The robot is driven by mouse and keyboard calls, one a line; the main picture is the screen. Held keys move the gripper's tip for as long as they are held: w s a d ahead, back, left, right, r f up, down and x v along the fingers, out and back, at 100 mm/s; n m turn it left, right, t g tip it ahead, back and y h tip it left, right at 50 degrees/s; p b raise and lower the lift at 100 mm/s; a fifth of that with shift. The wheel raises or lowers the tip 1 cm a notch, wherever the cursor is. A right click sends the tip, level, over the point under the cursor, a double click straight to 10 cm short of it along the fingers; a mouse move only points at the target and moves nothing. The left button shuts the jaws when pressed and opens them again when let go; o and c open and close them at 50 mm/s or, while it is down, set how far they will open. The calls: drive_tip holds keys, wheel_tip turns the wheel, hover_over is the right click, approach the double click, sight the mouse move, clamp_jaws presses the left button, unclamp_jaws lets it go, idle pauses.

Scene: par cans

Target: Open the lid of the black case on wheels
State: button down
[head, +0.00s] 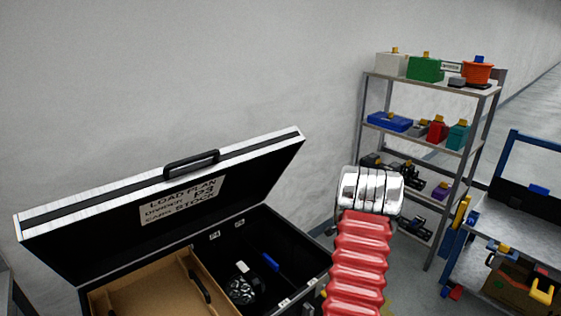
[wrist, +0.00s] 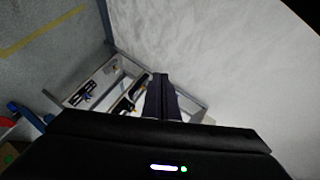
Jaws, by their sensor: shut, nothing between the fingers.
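The black case (head: 290,235) stands at the lower left of the head view. Its lid (head: 110,225) is raised and leans back, with a silver edge, a black handle (head: 191,164) and a load plan label (head: 183,199). Inside are a brown board (head: 150,285) with a dark handle, a black round item (head: 243,286) and a blue item (head: 270,261). The case's wheels are out of view. My gripper (wrist: 162,80) shows in the wrist view with its fingers together and nothing between them, apart from the case. In the head view my red arm hides the fingers.
A grey shelf rack (head: 370,100) with boxes and tools stands against the wall at the right; a rack also shows below my fingers in the wrist view (wrist: 110,72). A blue-framed workbench (head: 515,225) stands at the far right. A pale wall is behind the case.

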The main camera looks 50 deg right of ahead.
sight(275, 151)
drive_tip(key=a+r+n+t+y, duration=0.2)
drive_tip(key=a+r+t, duration=0.5)
drive_tip(key=a, duration=0.4)
drive_tip(key=a+r+n+t+y, duration=0.2)
drive_tip(key=a+r+t+y, duration=0.3)
drive_tip(key=a+r+t, duration=0.3)
drive_tip(key=w+a+r, duration=0.1)
drive_tip(key=a, duration=0.2)
drive_tip(key=shift+a, duration=0.15)
drive_tip(key=shift+w, duration=0.1)
drive_tip(key=x, duration=1.3)
drive_tip(key=shift+w+r, duration=0.15)
drive_tip(key=shift+w, duration=0.05)
drive_tip(key=shift+w+r, duration=0.1)
